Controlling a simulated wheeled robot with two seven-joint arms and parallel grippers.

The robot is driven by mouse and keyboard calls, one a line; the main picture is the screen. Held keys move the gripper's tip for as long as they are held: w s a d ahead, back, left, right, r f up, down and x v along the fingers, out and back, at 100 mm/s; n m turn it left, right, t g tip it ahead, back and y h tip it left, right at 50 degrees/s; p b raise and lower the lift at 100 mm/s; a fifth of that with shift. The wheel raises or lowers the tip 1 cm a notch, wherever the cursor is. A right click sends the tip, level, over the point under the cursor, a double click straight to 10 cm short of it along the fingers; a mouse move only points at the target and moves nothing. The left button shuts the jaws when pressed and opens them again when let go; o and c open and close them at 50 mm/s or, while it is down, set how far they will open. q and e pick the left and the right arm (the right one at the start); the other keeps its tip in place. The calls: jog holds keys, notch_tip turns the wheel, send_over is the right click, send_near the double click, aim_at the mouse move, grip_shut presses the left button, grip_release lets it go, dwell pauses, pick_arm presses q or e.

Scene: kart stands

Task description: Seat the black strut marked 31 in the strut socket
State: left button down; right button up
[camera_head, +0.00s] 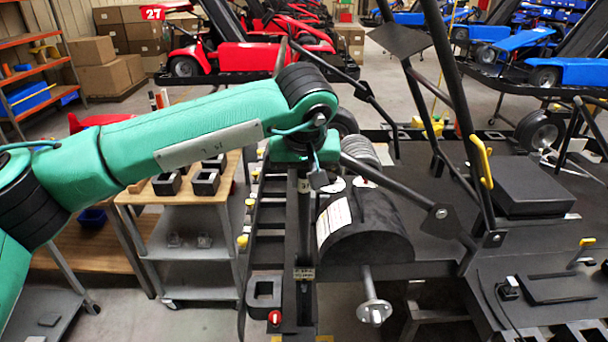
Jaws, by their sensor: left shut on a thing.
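My left arm comes in from the left in green sleeves and ends in a gripper (306,178) pointing down above the kart stand. The gripper is shut on a dark upright bar that appears to be the black strut (304,225); its fingertips are partly hidden by the wrist. A small tag (304,273) shows low on or in front of this bar, too small to read. A black square block with an opening (264,291) sits left of the bar's lower end, beside a red knob (275,317). I cannot tell whether this block is the strut socket. My right gripper is not in view.
A black rounded tank (365,225) and a metal hub (374,311) stand close right of the bar. Black frame tubes (455,90) rise at right. A wooden-topped cart (140,196) with several black blocks is at left. Red and blue karts stand behind.

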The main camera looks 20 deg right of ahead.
pick_arm(q)
jog(key=shift+f, duration=0.25)
jog(key=c, duration=1.2)
grip_release()
jog(key=shift+c, duration=0.2)
jog(key=shift+r, duration=0.1)
jog(key=shift+r+p, duration=0.4)
jog(key=b+v, duration=0.5)
jog(key=v, duration=0.6)
jog(key=shift+s+r, duration=0.2)
jog(key=shift+r, duration=0.15)
